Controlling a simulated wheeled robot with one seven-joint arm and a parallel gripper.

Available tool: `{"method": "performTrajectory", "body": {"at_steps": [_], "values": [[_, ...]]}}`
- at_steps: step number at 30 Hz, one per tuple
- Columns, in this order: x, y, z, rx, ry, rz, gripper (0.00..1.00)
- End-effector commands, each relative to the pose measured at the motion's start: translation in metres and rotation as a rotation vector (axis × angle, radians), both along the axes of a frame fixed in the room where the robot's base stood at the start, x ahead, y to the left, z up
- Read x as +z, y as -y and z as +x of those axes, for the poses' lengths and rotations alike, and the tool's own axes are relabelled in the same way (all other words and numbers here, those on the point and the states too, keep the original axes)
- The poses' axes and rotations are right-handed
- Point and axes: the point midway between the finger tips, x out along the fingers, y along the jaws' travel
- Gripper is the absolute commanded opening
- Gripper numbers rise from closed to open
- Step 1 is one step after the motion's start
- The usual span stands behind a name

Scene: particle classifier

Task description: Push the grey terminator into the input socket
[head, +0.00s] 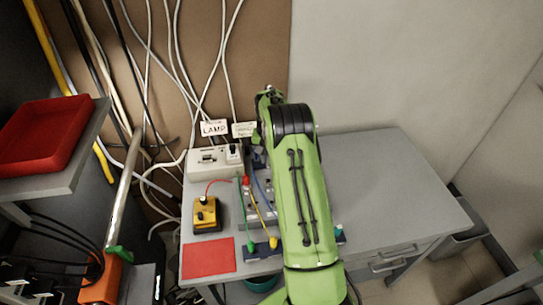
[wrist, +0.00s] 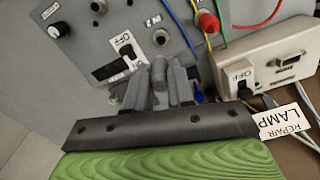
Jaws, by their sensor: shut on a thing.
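In the wrist view my gripper (wrist: 158,84) is shut on the grey terminator (wrist: 159,68), a small grey cylinder whose end sticks out between the fingertips. Beyond it is the grey panel of the classifier unit (wrist: 105,35). The terminator appears apart from this socket, though the depth gap is hard to judge. In the head view my arm hides the gripper, the terminator and the socket.
A red plug (wrist: 208,21) with wires stands right of the socket. An OFF switch (wrist: 125,48) is left of the fingers. A pale lamp box (head: 214,160) and a yellow box (head: 206,214) stand on the bench. The bench's right side (head: 395,180) is clear.

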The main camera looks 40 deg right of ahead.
Motion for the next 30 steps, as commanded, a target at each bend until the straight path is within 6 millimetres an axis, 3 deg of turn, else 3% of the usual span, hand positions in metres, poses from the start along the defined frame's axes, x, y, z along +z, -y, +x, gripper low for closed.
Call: {"method": "performTrajectory", "body": {"at_steps": [8,22,30], "values": [[-0.007,0.0,0.0,0.001,0.0,0.0,0.0],[-0.057,0.0,0.0,0.0,0.0,0.0,0.0],[-0.059,0.0,0.0,0.0,0.001,0.0,0.0]]}}
